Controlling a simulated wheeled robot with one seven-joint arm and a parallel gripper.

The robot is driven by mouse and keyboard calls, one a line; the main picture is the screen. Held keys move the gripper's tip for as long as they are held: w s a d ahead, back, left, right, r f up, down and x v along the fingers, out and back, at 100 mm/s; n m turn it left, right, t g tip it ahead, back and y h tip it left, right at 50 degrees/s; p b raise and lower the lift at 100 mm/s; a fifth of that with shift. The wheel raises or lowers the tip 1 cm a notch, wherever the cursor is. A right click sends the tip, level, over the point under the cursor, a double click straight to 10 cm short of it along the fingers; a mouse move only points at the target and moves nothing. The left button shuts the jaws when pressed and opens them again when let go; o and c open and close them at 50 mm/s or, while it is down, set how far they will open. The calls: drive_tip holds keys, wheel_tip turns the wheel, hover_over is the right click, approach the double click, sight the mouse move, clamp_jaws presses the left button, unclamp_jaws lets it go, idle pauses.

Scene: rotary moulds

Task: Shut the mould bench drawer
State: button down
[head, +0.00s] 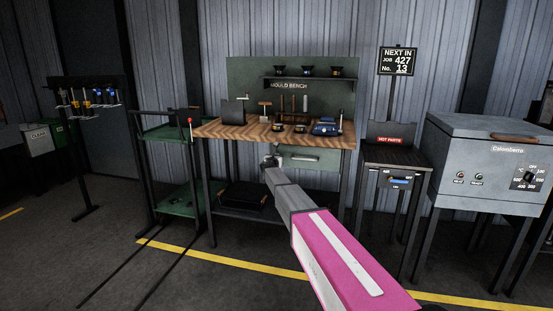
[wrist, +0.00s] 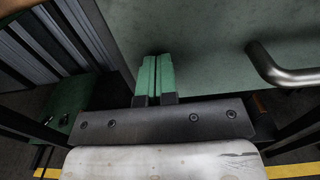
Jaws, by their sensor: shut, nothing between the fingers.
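The mould bench (head: 225,128) has a striped wooden top in the head view. Its drawer (head: 318,164) has a pale green front with a metal bar handle, under the right half of the top. I cannot tell how far the drawer is out. My gripper (head: 268,160) is at the left end of the drawer front. In the wrist view the green-padded fingers of my gripper (wrist: 157,57) are together and empty, pointing at the green drawer front (wrist: 200,35) near its left edge. The handle (wrist: 285,68) is to their right. Whether the fingertips touch the front is unclear.
Tools, small moulds and a blue item (head: 326,127) are on the bench top. A green trolley (head: 172,134) stands to the left. A hot parts stand (head: 395,157) and a grey oven (head: 485,165) stand to the right. The floor in front is open.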

drive_tip(key=v, duration=1.3)
drive_tip(key=s+d+f+m+g+h, duration=0.1)
drive_tip(key=s+d+f+m+g, duration=0.4)
drive_tip(key=s+d+f+m, duration=0.45)
drive_tip(key=s+d+f+m+g+h, duration=0.1)
drive_tip(key=s+d+f+m+g, duration=0.35)
drive_tip(key=s+d+m, duration=0.6)
drive_tip(key=s+a+f+m+g+y, duration=0.2)
drive_tip(key=s+m, duration=0.2)
drive_tip(key=s, duration=0.5)
drive_tip(key=s+a+f+m+g+y, duration=0.1)
drive_tip(key=s+f+m+g+y, duration=0.1)
drive_tip(key=s, duration=0.7)
drive_tip(key=s+a+f+m+g+y, duration=0.2)
drive_tip(key=s+m, duration=0.4)
drive_tip(key=s, duration=0.3)
drive_tip(key=shift+s+a+f+g+y, duration=0.35)
drive_tip(key=shift+f+g+y, duration=0.2)
drive_tip(key=shift+g+y, duration=0.3)
